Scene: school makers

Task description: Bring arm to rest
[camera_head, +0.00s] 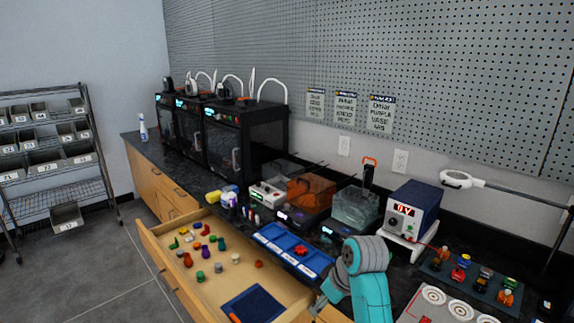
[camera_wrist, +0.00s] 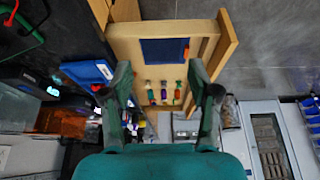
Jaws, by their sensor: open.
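My teal arm (camera_head: 371,290) reaches in from the bottom edge of the head view, beside the open drawer's right end. My gripper (camera_wrist: 160,78) shows in the wrist view with its two dark green fingers wide apart and nothing between them. In the head view only a small part of the gripper shows near the drawer's edge, and its fingertips are hard to make out. In the wrist view the fingers lie over the drawer, which also shows there with its blue mat (camera_wrist: 163,50) and several small coloured pieces.
The wooden drawer (camera_head: 152,246) stands pulled out, holding several small coloured pieces. On the dark counter stand a blue tray (camera_head: 268,240), an orange bin (camera_head: 309,194), a clear container (camera_head: 355,207), a blue power supply (camera_head: 412,208) and black printers (camera_head: 232,140). Open floor (camera_head: 85,275) lies left.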

